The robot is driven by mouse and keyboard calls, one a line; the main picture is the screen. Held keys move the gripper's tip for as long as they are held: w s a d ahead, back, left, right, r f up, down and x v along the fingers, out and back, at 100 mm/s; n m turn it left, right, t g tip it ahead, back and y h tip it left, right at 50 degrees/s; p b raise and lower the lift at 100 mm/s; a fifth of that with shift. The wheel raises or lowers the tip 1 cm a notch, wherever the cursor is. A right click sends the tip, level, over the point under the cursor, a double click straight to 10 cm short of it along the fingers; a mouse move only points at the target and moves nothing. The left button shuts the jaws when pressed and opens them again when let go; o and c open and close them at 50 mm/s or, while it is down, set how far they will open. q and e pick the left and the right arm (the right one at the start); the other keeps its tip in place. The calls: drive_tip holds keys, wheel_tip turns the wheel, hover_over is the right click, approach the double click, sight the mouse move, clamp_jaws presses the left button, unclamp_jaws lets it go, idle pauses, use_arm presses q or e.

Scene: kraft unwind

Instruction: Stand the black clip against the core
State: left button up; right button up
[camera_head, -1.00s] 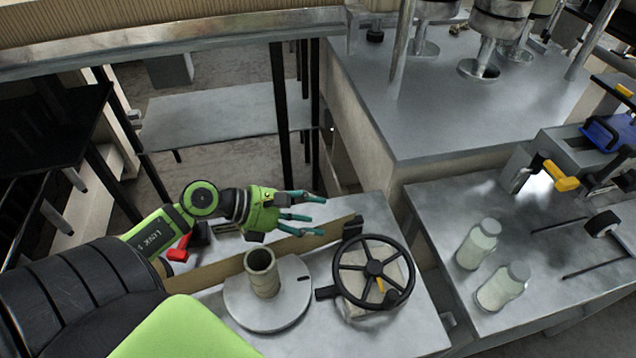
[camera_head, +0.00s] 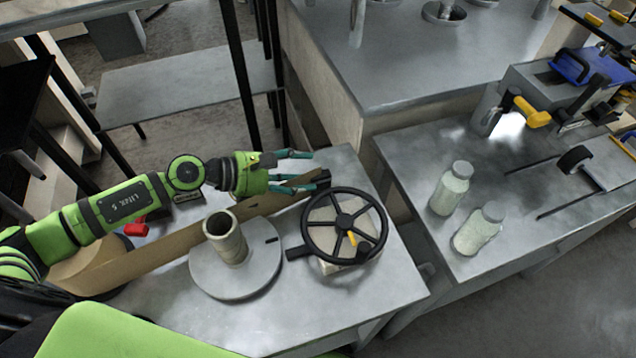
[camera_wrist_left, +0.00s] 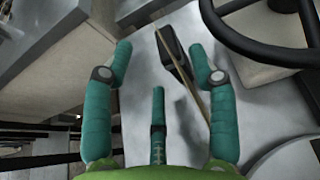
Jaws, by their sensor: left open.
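The black clip (camera_head: 322,179) is a small dark block at the far right end of the kraft strip (camera_head: 170,238). The core (camera_head: 226,243) is a tan tube standing upright on a round grey plate (camera_head: 262,275), left of and nearer than the clip. My left gripper (camera_head: 303,170) has its teal fingers spread, close to the clip. In the wrist view the left gripper (camera_wrist_left: 160,50) is open, nothing held. My right gripper is out of view.
A black handwheel (camera_head: 345,222) stands right of the plate, close to the clip. A red item (camera_head: 137,228) lies behind the strip. Two jars (camera_head: 452,190) (camera_head: 478,232) stand on the right bench. The grey table front (camera_head: 290,325) is clear.

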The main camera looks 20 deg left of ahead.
sight(315, 173)
use_arm(q)
drive_tip(key=p+x, duration=0.1)
drive_tip(key=x, duration=0.2)
drive_tip(key=shift+s+d+p, duration=0.1)
drive_tip(key=shift+d+p, duration=0.3)
drive_tip(key=shift+d, duration=0.05)
drive_tip(key=shift+w+d+f, duration=0.25)
drive_tip(key=shift+d+f, duration=0.1)
clamp_jaws()
